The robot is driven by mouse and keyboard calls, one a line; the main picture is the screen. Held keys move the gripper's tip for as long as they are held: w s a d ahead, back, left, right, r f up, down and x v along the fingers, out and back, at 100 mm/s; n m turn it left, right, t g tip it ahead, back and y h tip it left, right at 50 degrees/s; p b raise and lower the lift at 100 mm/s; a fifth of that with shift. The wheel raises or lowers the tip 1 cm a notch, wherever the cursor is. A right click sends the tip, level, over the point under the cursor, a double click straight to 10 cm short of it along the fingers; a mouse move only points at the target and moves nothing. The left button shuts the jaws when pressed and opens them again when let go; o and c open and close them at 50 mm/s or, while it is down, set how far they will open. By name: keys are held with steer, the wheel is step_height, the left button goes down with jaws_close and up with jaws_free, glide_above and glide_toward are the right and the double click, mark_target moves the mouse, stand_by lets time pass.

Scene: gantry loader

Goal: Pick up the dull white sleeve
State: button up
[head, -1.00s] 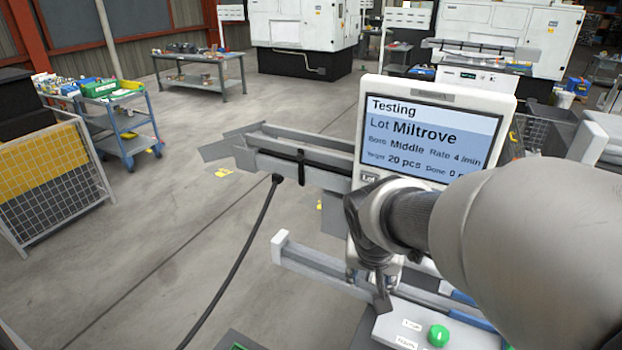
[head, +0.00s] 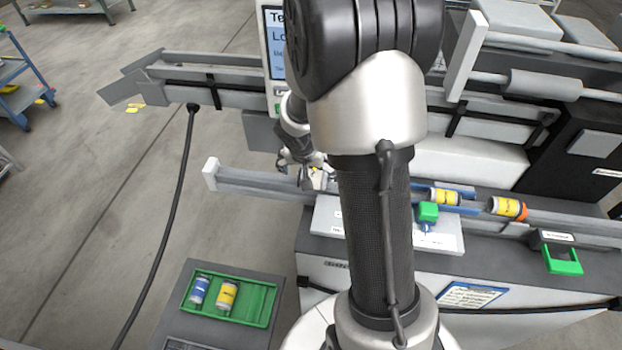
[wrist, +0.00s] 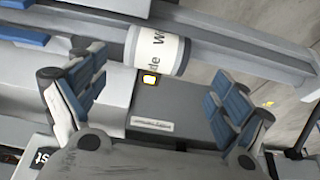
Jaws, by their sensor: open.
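A dull white sleeve (wrist: 158,50) with dark print, partly readable as "Wide", lies on its side on the grey rail in the wrist view. My gripper (wrist: 160,92) is open, with blue-padded fingers spread left and right. The sleeve is at the far side of the gap between the fingers, nearer the left one, and nothing is gripped. In the head view my gripper (head: 308,172) is over the left part of the front rail (head: 255,183). The sleeve cannot be made out clearly there, behind my arm.
Two yellow-labelled sleeves (head: 507,207) (head: 443,196) lie farther right along the rail. A green tray (head: 262,304) at the front holds a blue-labelled sleeve (head: 199,290) and a yellow-labelled one (head: 227,295). A green button (head: 427,211) stands on the white panel. A screen (head: 274,45) is mostly hidden.

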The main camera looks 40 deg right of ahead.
mark_target(312, 174)
steer(key=x, duration=0.3)
steer(key=b+x, duration=0.1)
steer(key=x, duration=0.3)
steer(key=shift+s+d+r, duration=0.1)
steer(key=shift+d, duration=0.1)
steer(key=shift+s, duration=0.1)
steer(key=shift+c, duration=0.3)
